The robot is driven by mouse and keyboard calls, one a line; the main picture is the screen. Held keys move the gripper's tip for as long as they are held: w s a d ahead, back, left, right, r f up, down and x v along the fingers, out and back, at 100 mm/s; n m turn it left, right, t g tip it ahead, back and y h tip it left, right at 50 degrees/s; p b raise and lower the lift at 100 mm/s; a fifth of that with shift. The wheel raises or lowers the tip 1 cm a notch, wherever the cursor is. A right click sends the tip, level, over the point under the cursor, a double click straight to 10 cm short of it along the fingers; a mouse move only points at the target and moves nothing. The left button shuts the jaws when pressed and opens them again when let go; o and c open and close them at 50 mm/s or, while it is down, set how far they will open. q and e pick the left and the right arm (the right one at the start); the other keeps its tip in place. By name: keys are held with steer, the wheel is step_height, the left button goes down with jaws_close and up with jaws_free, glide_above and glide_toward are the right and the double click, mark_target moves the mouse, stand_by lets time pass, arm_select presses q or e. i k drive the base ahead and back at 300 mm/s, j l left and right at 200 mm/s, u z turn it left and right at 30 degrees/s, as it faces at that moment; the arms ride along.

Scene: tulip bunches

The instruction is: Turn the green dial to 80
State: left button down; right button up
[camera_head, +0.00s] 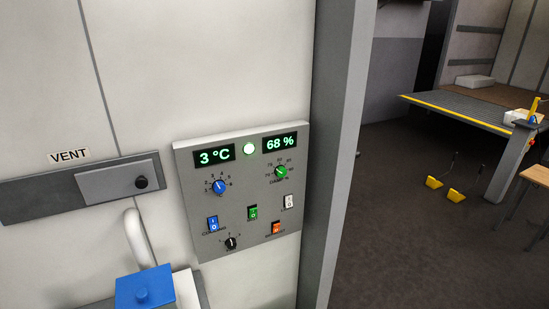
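The green dial (281,171) sits at the upper right of a grey control panel (187,165) on the wall. Numbers ring it, with 80 near its top; they are small, and I cannot tell exactly where its pointer stands. Above it a display (280,142) reads 68 %. Neither of my grippers is in view.
The panel also has a blue dial (219,186), a black dial (231,243), several coloured switches and a 3 °C display (214,155). A blue-topped fixture (145,288) and white pipe stand below left. A door frame (338,150) borders the panel's right; open floor lies beyond.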

mark_target(280, 170)
steer(key=i+l+u, duration=0.1)
steer(key=i+l, duration=0.2)
steer(key=i+l+u, duration=0.1)
steer(key=i+l, duration=0.2)
steer(key=i+l+u, duration=0.1)
steer(key=i+l, duration=0.15)
steer(key=l, duration=0.2)
steer(key=i+l+u, duration=0.1)
steer(key=i+l, duration=0.2)
steer(key=i+l+u, duration=0.1)
steer(key=i+l, duration=0.15)
steer(key=l, duration=0.2)
steer(key=i+l, duration=0.2)
steer(key=l, duration=0.25)
steer(key=u, duration=0.05)
